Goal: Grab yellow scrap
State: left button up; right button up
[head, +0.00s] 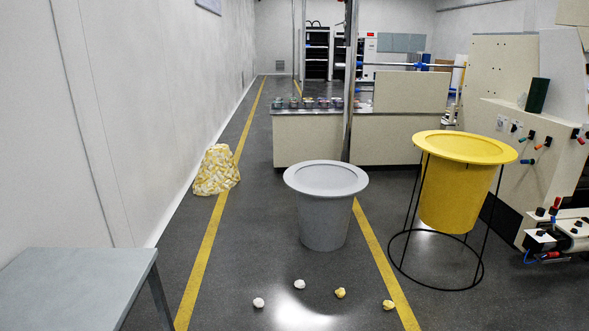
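Two small crumpled yellow scraps lie on the grey floor near the bottom of the head view: one yellow scrap (340,293) right of centre, and another yellow scrap (388,305) farther right, by the yellow floor line. Two white crumpled scraps lie to their left: a white scrap (299,284) and another white scrap (258,302). A grey bin (322,225) with a wide rim stands behind them. A yellow bin (455,195) hangs in a black wire stand at the right. Neither of my grippers is in view.
A bag of yellow and white pieces (215,172) stands by the left wall. A grey table (75,290) fills the lower left corner. A beige machine (535,140) with levers stands at the right. A counter (300,140) with several jars is behind. Floor around the scraps is clear.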

aim_at(341, 293)
jog(key=i+z, duration=0.1)
jog(key=i, duration=0.6)
jog(key=i+j, duration=0.15)
jog(key=i, duration=0.5)
jog(key=i+j+z, duration=0.15)
jog(key=i, duration=0.55)
